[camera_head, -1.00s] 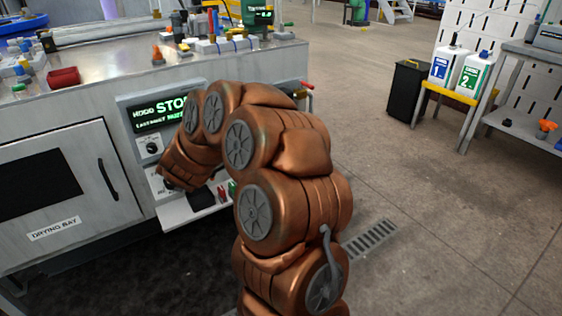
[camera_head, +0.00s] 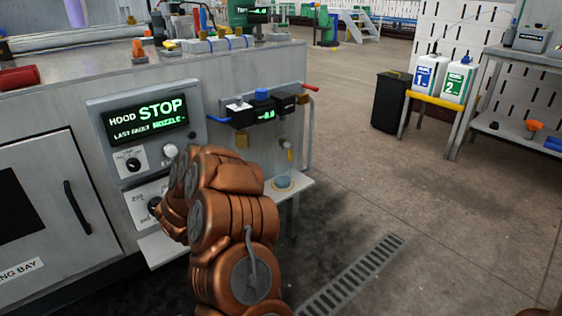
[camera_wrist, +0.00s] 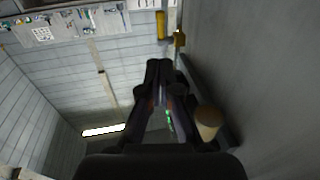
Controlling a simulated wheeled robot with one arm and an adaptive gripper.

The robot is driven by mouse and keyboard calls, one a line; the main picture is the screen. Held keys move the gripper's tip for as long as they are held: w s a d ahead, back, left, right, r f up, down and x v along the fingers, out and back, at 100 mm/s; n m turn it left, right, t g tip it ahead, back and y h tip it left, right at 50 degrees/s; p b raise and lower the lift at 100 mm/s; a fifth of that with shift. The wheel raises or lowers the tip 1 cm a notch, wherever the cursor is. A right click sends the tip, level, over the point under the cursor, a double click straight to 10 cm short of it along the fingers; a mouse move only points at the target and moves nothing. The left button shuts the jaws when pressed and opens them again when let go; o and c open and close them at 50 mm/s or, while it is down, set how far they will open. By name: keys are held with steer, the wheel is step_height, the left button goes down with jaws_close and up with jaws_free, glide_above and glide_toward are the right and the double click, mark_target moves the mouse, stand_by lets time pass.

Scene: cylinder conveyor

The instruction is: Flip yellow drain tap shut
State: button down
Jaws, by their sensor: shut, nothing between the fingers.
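In the head view a small yellow tap (camera_head: 289,155) sits on a thin clear vertical tube at the right end of the bench front, above a blue-green round piece (camera_head: 283,182) on a low shelf. It is too small to tell whether its lever is open or shut. My gripper (camera_wrist: 159,72) shows in the wrist view with its dark fingers shut and empty. In the head view it is hidden behind my copper arm, left of the tap and apart from it. The wrist view also shows a yellow bar (camera_wrist: 160,25), which I cannot identify.
A panel reading HOOD STOP (camera_head: 148,120) with knobs is beside my arm. Small boxes with a green readout (camera_head: 266,115) and a red handle (camera_head: 310,87) are above the tap. A tan-topped cylinder (camera_wrist: 208,121) is near my fingers in the wrist view.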

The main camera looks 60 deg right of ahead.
mark_target(289, 156)
steer(key=shift+s+d+r+b, duration=0.15)
steer(key=shift+d+b, duration=0.75)
steer(key=shift+d, duration=1.45)
steer(key=shift+s+d+b, duration=0.2)
steer(key=shift+d+b, duration=0.75)
steer(key=shift+d, duration=1.35)
steer(key=shift+s+d+r+b, duration=0.15)
steer(key=shift+d+b, duration=0.75)
steer(key=shift+d, duration=1.45)
steer(key=shift+w+a, duration=0.1)
steer(key=shift+f, duration=0.15)
